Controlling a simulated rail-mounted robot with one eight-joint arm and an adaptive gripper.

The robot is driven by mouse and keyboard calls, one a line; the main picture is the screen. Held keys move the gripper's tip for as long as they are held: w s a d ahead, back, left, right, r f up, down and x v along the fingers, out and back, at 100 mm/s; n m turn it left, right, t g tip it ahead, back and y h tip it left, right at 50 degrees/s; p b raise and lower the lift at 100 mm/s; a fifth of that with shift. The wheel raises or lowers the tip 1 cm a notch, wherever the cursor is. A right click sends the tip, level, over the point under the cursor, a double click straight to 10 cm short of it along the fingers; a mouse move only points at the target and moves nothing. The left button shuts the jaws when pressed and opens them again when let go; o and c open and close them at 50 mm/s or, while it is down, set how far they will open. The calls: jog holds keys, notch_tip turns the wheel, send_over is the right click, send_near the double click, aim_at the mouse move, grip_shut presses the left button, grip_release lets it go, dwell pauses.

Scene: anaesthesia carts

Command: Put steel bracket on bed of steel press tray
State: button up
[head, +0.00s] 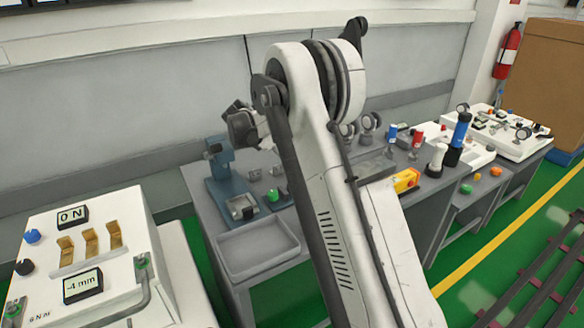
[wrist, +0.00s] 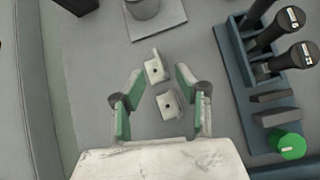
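The steel press tray (head: 241,208) sits at the foot of the blue press (head: 221,170). It is out of the wrist view.
A blue tool rack (wrist: 240,105) with black handles and a green knob (wrist: 287,145) stands right of my gripper. A plate with a cylinder (wrist: 148,10) lies ahead. A shallow grey tray (head: 258,246) is at the bench front. My arm hides the bench middle.

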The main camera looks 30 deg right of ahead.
jog(key=shift+b+x, duration=0.5)
jog(key=shift+x, duration=2.25)
jog(key=shift+c, duration=0.3)
grip_shut()
